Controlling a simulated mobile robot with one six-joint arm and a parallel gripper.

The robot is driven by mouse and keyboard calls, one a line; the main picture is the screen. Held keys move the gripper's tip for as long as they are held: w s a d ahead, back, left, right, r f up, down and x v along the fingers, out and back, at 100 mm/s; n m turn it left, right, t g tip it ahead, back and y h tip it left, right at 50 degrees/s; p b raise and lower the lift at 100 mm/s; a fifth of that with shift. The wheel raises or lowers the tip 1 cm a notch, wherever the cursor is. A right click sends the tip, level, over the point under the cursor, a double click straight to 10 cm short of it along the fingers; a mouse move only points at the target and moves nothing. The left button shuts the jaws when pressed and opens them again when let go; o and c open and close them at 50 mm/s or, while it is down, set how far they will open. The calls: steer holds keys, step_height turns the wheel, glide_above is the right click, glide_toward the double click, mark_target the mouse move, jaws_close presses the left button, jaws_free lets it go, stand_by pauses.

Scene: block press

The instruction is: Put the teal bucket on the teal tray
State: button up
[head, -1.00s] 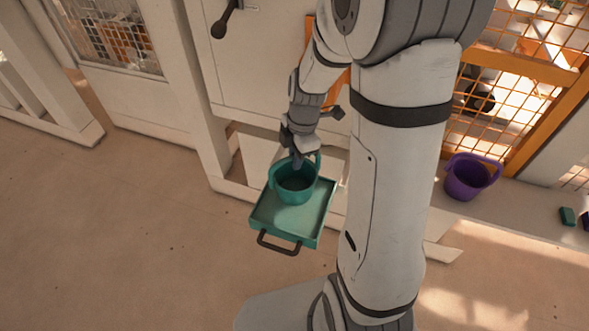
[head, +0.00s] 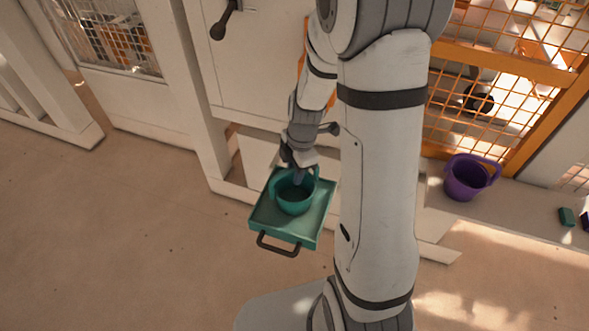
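The teal bucket (head: 293,206) is upright over the back half of the teal tray (head: 266,226) and appears to rest on its floor. The tray is a shallow rimmed box with a dark handle at its front. My gripper (head: 298,178) points down at the bucket's back rim and handle and appears shut on it. The fingertips are small and partly lost against the bucket. The bucket's base contact is hard to see from above.
A purple bucket (head: 467,178) stands on a pale ledge to the right, with a small green block (head: 567,217) beyond it. An orange mesh gate (head: 500,95) and white panels stand behind. The floor at left is open.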

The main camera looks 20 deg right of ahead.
steer(key=shift+o, duration=0.3)
steer(key=shift+r, duration=0.1)
steer(key=shift+r, duration=0.25)
step_height(320, 180, up, 11)
steer(key=d, duration=0.1)
steer(key=s+r+m+t, duration=0.1)
steer(key=s+r+m, duration=0.2)
steer(key=s+m, duration=0.4)
steer(key=s+a+r+m+t+h, duration=0.1)
steer(key=s+r+m+t, duration=0.1)
steer(key=s+r+m, duration=0.2)
steer(key=s+m, duration=0.3)
steer(key=m, duration=0.5)
steer(key=shift+r+m, duration=0.2)
steer(key=shift+m, duration=0.2)
steer(key=shift+c, duration=0.4)
